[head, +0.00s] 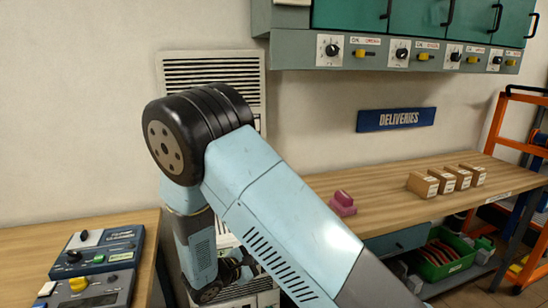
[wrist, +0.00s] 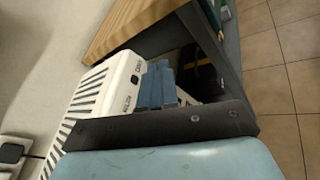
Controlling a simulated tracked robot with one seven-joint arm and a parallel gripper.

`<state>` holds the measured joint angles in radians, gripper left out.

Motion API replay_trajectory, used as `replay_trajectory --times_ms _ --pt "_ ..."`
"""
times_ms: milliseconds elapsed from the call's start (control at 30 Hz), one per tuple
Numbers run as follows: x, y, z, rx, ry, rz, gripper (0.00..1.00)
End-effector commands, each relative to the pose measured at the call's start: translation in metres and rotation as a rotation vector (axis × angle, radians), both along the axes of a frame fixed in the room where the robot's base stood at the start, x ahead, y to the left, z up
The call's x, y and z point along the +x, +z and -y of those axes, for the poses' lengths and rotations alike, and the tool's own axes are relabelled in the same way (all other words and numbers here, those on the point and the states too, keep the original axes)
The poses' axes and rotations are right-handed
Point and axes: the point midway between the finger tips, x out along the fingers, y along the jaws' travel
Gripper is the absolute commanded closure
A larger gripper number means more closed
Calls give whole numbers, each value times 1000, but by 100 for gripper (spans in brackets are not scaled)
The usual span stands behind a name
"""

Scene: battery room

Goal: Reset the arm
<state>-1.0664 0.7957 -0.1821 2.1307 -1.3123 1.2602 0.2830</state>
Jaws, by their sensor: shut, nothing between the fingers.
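My light blue arm fills the middle of the head view. It rises from the lower right to a black joint, then folds down behind itself toward the gap between two wooden surfaces. My gripper (wrist: 158,72) shows in the wrist view as blue-grey fingers beyond a dark plate. The fingers are together and hold nothing. A white slatted unit (wrist: 88,98) with small dark labels lies just beyond and to the left of them. I cannot tell whether the fingers touch it.
A wooden bench (head: 385,205) on the right carries a pink object (head: 342,204) and several small cardboard boxes (head: 423,186). A wooden table (head: 125,219) on the left holds blue and grey control devices (head: 98,250). Green cabinets (head: 415,18) hang above. A green crate (head: 440,258) is under the bench.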

Motion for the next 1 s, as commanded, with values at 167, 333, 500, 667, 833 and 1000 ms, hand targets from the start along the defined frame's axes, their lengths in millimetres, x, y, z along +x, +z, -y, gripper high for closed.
replay_trajectory --times_ms 167,333,500,667,833,1000 --pt "2 42 43 130 -169 -6 100" --pt "-3 76 81 255 -320 -10 100" --pt "-13 108 117 388 -459 -7 100" --pt "-26 136 148 518 -581 3 100" --pt "-44 164 177 659 -699 20 100" --pt "-64 189 202 806 -803 45 100"
